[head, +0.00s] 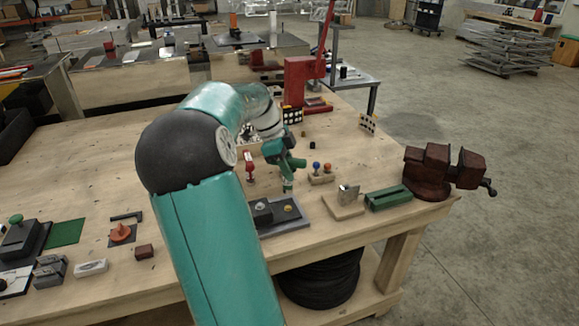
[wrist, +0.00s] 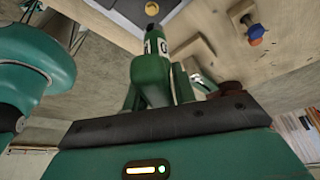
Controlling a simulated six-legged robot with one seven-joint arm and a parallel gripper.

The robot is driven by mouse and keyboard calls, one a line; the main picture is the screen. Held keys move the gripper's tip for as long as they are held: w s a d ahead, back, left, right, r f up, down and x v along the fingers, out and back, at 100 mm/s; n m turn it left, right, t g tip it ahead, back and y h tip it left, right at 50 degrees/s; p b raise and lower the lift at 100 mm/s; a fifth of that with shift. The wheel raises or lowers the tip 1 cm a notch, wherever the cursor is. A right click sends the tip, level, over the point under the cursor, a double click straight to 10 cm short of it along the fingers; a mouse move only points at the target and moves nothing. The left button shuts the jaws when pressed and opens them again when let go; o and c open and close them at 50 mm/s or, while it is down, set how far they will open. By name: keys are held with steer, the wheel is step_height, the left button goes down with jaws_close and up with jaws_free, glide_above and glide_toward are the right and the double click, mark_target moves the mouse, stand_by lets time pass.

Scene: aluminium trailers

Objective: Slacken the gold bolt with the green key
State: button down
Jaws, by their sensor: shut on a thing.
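My gripper (head: 284,158) is shut on the green key (wrist: 151,75), which carries a white label reading 10. In the head view the key (head: 288,184) hangs below the jaws, pointing down. The gold bolt (head: 288,208) stands on a grey plate (head: 283,222) beside a dark block (head: 262,212). The bolt also shows at the top edge of the wrist view (wrist: 151,8), just beyond the key's dark tip. The key's tip looks apart from the bolt, a little above it. My arm covers the plate's left part in the head view.
Right of the plate are a wooden block with a metal piece (head: 345,203), a green block (head: 388,198) and a dark red vice (head: 430,172). A small stand with blue and orange knobs (head: 321,179) is behind. A red press (head: 303,80) stands at the back.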

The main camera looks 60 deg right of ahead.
mark_target(288, 184)
steer(key=shift+f, duration=3.3)
steer(key=n+h, duration=0.1)
steer(key=n, duration=0.1)
steer(key=n+t+h, duration=0.1)
steer(key=n, duration=0.2)
steer(key=shift+n, duration=0.3)
steer(key=n, duration=0.2)
steer(key=n+t+h, duration=0.1)
steer(key=n, duration=0.2)
steer(key=shift+d+t, duration=0.1)
steer(key=shift+t, duration=0.2)
steer(key=n+t, duration=0.1)
steer(key=n, duration=0.1)
steer(key=n+t, duration=0.1)
steer(key=n, duration=0.2)
steer(key=shift+h, duration=0.3)
steer(key=n+t, duration=0.1)
steer(key=n, duration=0.2)
steer(key=n+t, duration=0.1)
steer(key=n, duration=0.2)
steer(key=shift+w, duration=0.2)
steer(key=shift+r, duration=0.15)
